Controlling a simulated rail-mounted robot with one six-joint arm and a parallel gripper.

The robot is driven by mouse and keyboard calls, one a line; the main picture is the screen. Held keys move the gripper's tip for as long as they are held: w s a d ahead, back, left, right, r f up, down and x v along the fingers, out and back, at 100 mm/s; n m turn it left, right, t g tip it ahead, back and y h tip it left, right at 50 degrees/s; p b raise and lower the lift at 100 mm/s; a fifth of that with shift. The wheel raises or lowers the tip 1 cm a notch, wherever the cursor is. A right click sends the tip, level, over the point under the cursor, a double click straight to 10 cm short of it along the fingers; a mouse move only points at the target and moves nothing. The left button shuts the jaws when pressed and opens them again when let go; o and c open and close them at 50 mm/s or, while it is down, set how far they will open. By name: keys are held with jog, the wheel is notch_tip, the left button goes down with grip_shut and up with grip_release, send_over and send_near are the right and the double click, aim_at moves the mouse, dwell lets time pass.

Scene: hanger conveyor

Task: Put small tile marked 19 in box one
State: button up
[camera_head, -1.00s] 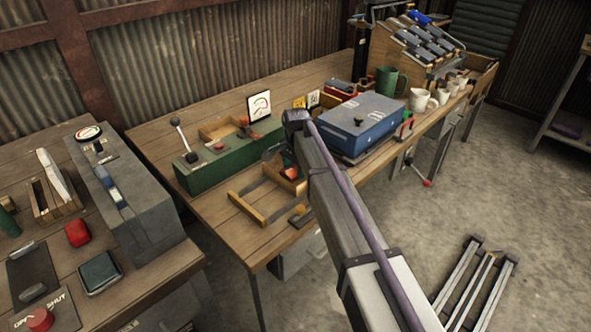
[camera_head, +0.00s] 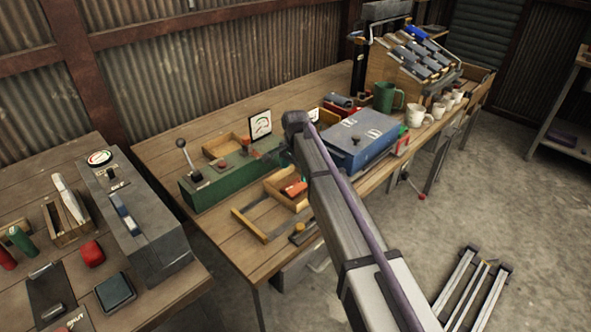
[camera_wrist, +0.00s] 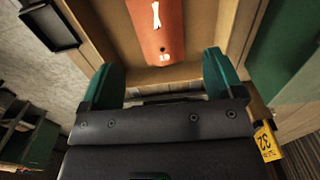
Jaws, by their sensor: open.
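An orange-red tile (camera_wrist: 156,28) with a white mark and a small number that looks like 19 lies in a wooden tray (camera_wrist: 218,12). In the head view the red tile (camera_head: 295,188) shows in the small wooden tray (camera_head: 272,189) in front of the green console. My gripper (camera_wrist: 163,78) has two green fingers spread apart with nothing between them. The tile lies just beyond the fingertips, roughly lined up with the gap. My arm hides most of the gripper in the head view. I cannot tell which container is box one.
A green lever console (camera_head: 215,183) stands behind the tray, with another wooden box (camera_head: 222,146) beyond it. A blue case (camera_head: 362,140) stands to the right. A yellow tag marked 32 (camera_wrist: 265,142) is beside my gripper.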

aim_at(296, 185)
notch_tip(296, 185, up, 5)
jog(key=p, duration=0.3)
jog(key=shift+r, duration=0.15)
jog(key=shift+s+d, duration=0.1)
jog(key=s+d+r+n+p, duration=0.1)
jog(key=s+d+n, duration=0.3)
jog(key=s+d, duration=0.7)
jog(key=s+d+r+n+p, duration=0.1)
jog(key=s+d+n, duration=0.3)
jog(key=s+d, duration=0.6)
jog(key=shift+s+d+r+p, duration=0.2)
jog(key=shift+s+d+p, duration=0.15)
jog(key=shift+s, duration=4.2)
